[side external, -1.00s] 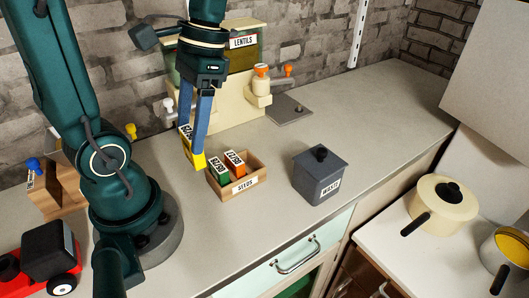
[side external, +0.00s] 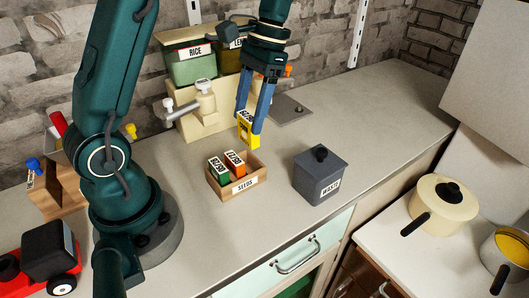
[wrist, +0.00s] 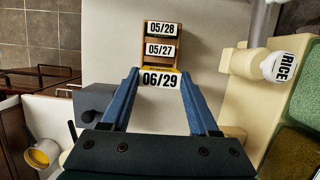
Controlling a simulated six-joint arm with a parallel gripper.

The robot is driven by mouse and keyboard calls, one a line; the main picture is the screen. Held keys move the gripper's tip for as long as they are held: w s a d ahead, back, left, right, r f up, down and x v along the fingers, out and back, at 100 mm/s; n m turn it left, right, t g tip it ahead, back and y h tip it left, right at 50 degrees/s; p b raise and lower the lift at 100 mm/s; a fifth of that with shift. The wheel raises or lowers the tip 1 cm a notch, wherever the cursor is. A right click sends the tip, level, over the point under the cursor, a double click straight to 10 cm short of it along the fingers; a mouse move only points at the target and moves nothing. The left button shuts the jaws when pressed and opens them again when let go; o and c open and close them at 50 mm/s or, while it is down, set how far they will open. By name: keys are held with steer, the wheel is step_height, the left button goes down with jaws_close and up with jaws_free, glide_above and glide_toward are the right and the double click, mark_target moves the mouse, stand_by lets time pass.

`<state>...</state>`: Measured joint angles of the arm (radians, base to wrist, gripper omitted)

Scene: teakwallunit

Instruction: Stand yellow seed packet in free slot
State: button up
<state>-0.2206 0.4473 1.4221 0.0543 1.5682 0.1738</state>
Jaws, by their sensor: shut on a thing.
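My gripper (side external: 250,118) is shut on the yellow seed packet (side external: 248,136), one blue finger on each side. The packet hangs roughly upright, above and behind the wooden seeds box (side external: 243,186) in the side view. In the wrist view its white 06/29 label (wrist: 160,79) faces the camera between the fingertips. The box holds a green packet (side external: 220,173) and an orange packet (side external: 236,165), in its left and middle parts. Its right part looks empty. In the wrist view the held packet covers the box's near end, hiding the slot there.
A grey waste bin (side external: 320,175) stands right of the box. Behind are a cream dispenser (side external: 205,120) with taps and green RICE container (side external: 192,68), and a flat grey plate (side external: 290,112). The counter between box and bin is clear.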

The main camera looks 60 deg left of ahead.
step_height(320, 180, down, 8)
steer(key=shift+f, duration=0.1)
stand_by(0.4)
steer(key=shift+f, duration=0.1)
steer(key=o, duration=1.3)
steer(key=shift+o, duration=0.2)
steer(key=v, duration=1.1)
step_height(320, 180, up, 5)
steer(key=t, duration=0.4)
glide_above(251, 147)
steer(key=d, duration=0.1)
steer(key=s+d+f+t, duration=0.3)
steer(key=s+f+t, duration=0.1)
steer(key=s, duration=0.3)
steer(key=shift+s+d+t, duration=0.2)
steer(key=shift+s+t, duration=0.15)
steer(key=shift+t, duration=0.15)
